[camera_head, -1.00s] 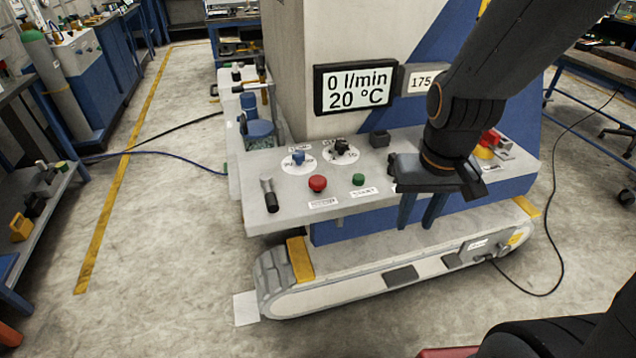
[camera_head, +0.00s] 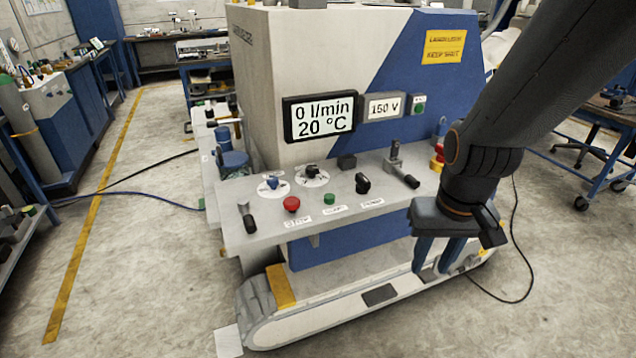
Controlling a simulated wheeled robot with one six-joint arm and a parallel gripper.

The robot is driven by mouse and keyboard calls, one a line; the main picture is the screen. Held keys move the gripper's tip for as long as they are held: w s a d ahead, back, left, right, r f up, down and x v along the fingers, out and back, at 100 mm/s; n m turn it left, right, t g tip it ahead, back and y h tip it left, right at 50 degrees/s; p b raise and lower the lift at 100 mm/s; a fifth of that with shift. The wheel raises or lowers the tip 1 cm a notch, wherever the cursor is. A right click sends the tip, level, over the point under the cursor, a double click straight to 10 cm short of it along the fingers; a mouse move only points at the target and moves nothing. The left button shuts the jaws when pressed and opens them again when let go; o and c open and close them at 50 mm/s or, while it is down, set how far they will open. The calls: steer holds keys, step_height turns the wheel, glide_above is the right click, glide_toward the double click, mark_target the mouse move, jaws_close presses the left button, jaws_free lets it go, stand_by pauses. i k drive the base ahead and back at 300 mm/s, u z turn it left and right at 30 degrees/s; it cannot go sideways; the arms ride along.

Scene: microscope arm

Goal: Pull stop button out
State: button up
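A red mushroom-shaped button (camera_head: 291,204) sits on the grey control panel (camera_head: 262,236), left of a green button (camera_head: 329,199); the label below it is too blurred to read surely. A second red button (camera_head: 439,149) on a yellow base stands at the panel's right end, partly hidden by my arm. I cannot tell from the pictures which one is the stop button. My gripper (camera_head: 436,265) hangs in front of the panel's right part, fingers down. Its two blue fingers stand apart with nothing seen between them. It appears clear of both red buttons.
The panel also carries a blue knob (camera_head: 272,183), black knobs (camera_head: 363,183) and levers (camera_head: 394,160). Displays (camera_head: 319,117) read 0 l/min, 20 °C and 150 V. A tracked base (camera_head: 330,311) juts out below. Open floor lies left; a cable runs along the right.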

mark_target(292, 204)
steer(key=z, duration=0.15)
steer(key=i, duration=0.9)
steer(key=u, duration=0.5)
